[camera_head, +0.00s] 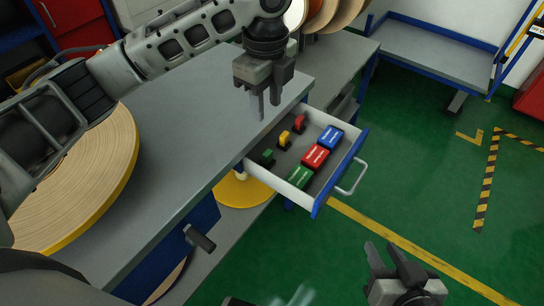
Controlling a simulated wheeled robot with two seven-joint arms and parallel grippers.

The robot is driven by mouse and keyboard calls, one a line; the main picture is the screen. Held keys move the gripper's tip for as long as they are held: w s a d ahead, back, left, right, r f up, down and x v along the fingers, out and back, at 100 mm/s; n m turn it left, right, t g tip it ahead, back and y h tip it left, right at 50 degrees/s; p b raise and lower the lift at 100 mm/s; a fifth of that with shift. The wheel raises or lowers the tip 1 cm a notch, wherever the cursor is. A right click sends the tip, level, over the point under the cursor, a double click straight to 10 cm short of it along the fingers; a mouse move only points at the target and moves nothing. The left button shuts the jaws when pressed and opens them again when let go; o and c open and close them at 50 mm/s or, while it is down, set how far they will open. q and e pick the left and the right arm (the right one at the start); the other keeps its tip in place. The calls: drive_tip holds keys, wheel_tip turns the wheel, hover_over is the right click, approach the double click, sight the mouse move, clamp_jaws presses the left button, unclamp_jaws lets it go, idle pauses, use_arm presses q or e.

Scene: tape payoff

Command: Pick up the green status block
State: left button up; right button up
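The green status block (301,177) lies in the near corner of an open drawer, beside the red block (315,156) and the blue block (331,137). White lettering on its top is too small to read. My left gripper (266,112) points down above the bench edge, up and left of the drawer, apart from the green block. Its two fingers show a gap with nothing between them. My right gripper (391,256) is low in the picture, right of and below the drawer, with its fingers apart and empty.
The drawer (357,147) has a handle (353,178) at its front. Small green (267,157), yellow (284,138) and red (300,123) pieces stand along its inner side. A large wooden-faced reel (75,170) sits on the grey bench (190,140). Green floor is open at right.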

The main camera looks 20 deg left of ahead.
use_arm(q)
drive_tip(key=f, duration=0.1)
drive_tip(key=b, duration=0.2)
hover_over(267, 152)
drive_tip(key=f, duration=0.9)
drive_tip(key=shift+s+d+f, duration=0.15)
drive_tip(key=shift+d+f, duration=0.05)
drive_tip(key=shift+f, duration=0.85)
wheel_tip(267, 152, down, 4)
drive_tip(key=shift+a+r+b, duration=0.1)
drive_tip(key=shift+a+b, duration=0.05)
drive_tip(key=shift+b, duration=0.55)
drive_tip(key=shift+f, duration=0.45)
drive_tip(key=c, duration=0.8)
use_arm(e)
drive_tip(key=f, duration=0.3)
drive_tip(key=shift+w+a+f, duration=0.1)
drive_tip(key=shift+w+a, duration=0.2)
drive_tip(key=shift+a, duration=0.05)
